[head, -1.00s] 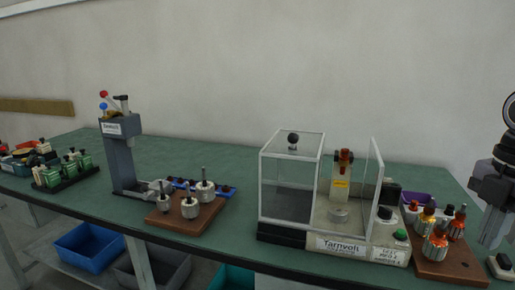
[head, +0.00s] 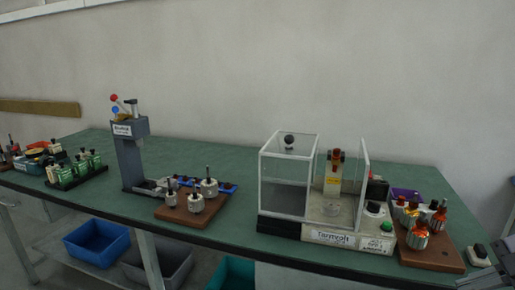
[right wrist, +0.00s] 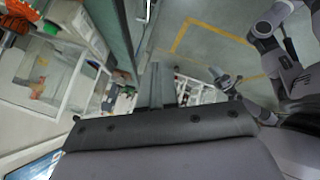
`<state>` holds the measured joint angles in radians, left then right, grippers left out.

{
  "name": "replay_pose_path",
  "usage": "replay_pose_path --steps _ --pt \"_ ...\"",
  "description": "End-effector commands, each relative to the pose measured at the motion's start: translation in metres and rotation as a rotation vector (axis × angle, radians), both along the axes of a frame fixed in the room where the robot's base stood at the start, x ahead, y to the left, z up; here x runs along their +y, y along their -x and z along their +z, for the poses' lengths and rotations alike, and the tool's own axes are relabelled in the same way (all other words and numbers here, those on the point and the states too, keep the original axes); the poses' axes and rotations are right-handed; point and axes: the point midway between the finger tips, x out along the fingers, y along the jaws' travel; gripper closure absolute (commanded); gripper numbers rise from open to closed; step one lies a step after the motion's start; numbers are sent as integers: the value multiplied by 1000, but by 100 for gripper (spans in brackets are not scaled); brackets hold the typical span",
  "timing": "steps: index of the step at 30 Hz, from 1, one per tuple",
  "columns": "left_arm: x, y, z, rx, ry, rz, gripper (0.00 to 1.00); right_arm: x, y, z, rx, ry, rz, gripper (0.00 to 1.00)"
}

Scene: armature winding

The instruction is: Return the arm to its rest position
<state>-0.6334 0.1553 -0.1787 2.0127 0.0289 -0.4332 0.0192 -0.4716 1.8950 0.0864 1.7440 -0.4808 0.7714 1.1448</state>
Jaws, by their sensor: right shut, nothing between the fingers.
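My right gripper (right wrist: 163,88) shows in the right wrist view, its two grey fingers together with nothing between them. In the head view only a grey part of my right arm (head: 488,278) shows in the bottom right corner, beside the front edge of the green bench (head: 235,228). In the right wrist view another grey arm, apparently my left one, stands at the right, clear of the bench. Its gripper end (right wrist: 226,80) is too small to read. My left gripper is not in the head view.
On the bench stand a clear-walled tester (head: 335,237), a wooden block with copper-wound parts (head: 430,257), a wooden block with silver parts (head: 190,217) and a grey press (head: 131,160). Bins, including a blue one (head: 97,243), sit below. Open floor (right wrist: 215,45) shows beside the bench.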

Motion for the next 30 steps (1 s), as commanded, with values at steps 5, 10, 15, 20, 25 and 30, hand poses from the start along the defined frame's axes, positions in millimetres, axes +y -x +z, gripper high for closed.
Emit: replay_pose_path --steps 5,10,15,20,25,30 --pt "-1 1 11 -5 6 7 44 -1 6 -29 -107 -179 -136 100" --pt "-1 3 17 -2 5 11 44 0 14 -59 -189 -301 -295 100" --pt "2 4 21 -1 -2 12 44 5 26 -90 -239 -388 -475 100" --pt "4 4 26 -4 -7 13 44 16 42 -121 -248 -439 -654 100" --pt "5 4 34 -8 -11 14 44 37 63 -154 -215 -468 -840 100" --pt "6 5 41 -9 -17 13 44 70 87 -182 -135 -481 -1009 100"
